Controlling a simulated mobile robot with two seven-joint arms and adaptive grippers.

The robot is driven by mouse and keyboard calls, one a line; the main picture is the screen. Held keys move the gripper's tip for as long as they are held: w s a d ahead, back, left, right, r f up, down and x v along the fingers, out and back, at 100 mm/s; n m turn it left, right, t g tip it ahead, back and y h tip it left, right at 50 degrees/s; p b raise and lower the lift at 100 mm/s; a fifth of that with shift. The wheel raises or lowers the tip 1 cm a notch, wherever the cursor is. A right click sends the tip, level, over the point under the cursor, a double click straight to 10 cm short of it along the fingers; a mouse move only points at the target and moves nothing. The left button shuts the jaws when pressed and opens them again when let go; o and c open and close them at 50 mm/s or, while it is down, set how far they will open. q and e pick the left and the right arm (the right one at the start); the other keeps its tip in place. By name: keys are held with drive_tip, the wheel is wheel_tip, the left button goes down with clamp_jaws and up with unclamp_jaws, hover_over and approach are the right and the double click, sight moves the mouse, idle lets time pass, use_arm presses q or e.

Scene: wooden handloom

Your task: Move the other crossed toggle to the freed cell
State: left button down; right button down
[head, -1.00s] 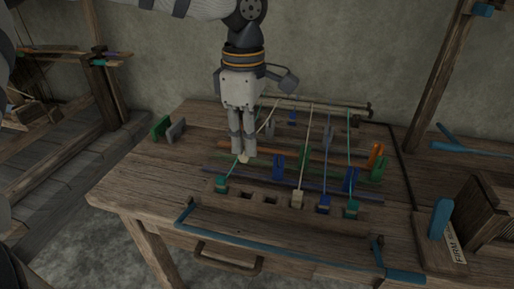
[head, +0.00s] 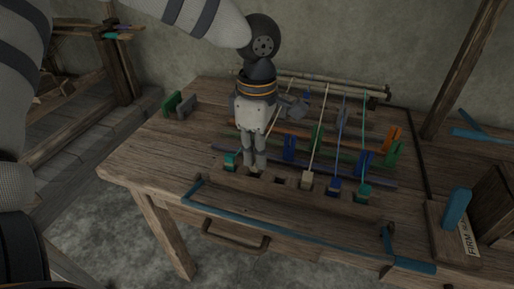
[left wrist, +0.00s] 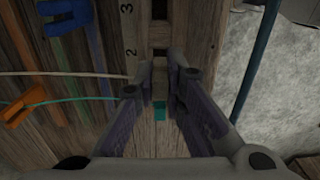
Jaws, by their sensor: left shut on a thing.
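My left gripper (head: 255,167) is shut on a cream toggle (head: 253,175) at the front row of cells. Its fingers hide most of the toggle; I cannot tell how deep it sits. In the left wrist view the gripper (left wrist: 160,85) points down at the numbered strip (left wrist: 130,45), with a pale thread (left wrist: 70,75) leading to the fingers. A teal toggle (head: 231,160) stands just left of the gripper; it also shows in the left wrist view (left wrist: 159,114). An empty cell (head: 280,182) lies right of the gripper. My right gripper is out of view.
Coloured clips, including an orange one (head: 391,139), stand behind. A blue bar (head: 280,228) runs along the table front.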

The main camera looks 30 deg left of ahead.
sight(257, 172)
use_arm(q)
drive_tip(key=shift+f, duration=1.55)
drive_tip(key=c, duration=1.6)
unclamp_jaws()
drive_tip(key=shift+r, duration=0.1)
wheel_tip(257, 172, up, 12)
drive_tip(key=shift+f, duration=0.1)
